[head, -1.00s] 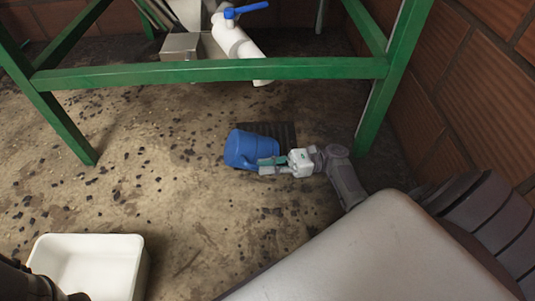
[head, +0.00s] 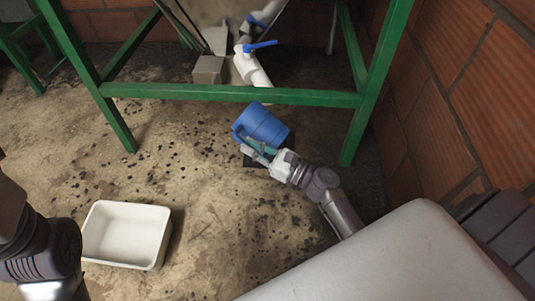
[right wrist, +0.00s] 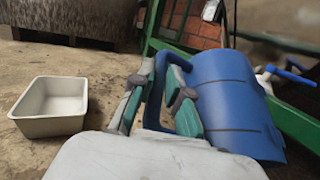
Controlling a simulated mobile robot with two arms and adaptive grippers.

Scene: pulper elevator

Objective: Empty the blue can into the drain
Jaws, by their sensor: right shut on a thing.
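The blue can (head: 264,123) is held tilted in the head view, above the floor near the dark drain grate (head: 250,162). The can and gripper hide most of the grate. My right gripper (head: 259,149) is shut on the can's handle, which shows between the fingers (right wrist: 160,105) in the right wrist view. The can's body (right wrist: 232,95) is to the right of the fingers there. I cannot see into the can or tell whether it holds anything. My left arm shows at the left edge of the head view, but its gripper is out of frame.
A green metal frame (head: 230,94) stands just behind the can. A white pipe with a blue-handled valve (head: 253,68) comes down close above the can. A white tub (head: 127,234) sits on the floor at left. A brick wall (head: 440,110) bounds the right side.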

